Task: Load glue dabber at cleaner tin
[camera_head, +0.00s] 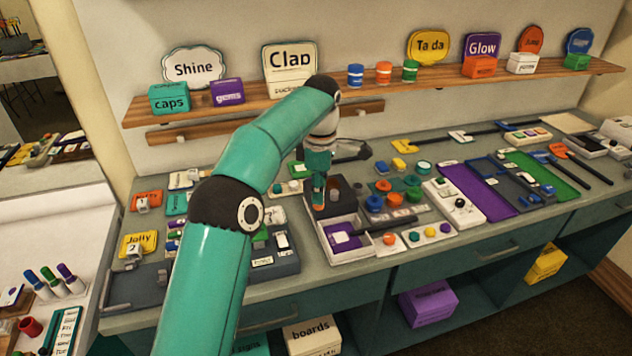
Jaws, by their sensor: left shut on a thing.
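My left arm crosses the middle of the view, and its gripper (319,180) points down over the workbench (410,300). The gripper is shut on a slim, upright thing with an orange lower end (318,207), which may be the glue dabber; the fingers and the small size hide its shape. It stands in front of or over a dark, open box (345,193); I cannot tell if it touches. I cannot pick out which container is the cleaner tin. My right gripper is not in view.
A white tray with a purple patch (344,238) lies just in front of the gripper. Several coloured round pots (374,203) stand close on its right. A purple tray (475,192) and a green tray (545,178) lie farther right. A wall shelf (440,82) runs behind.

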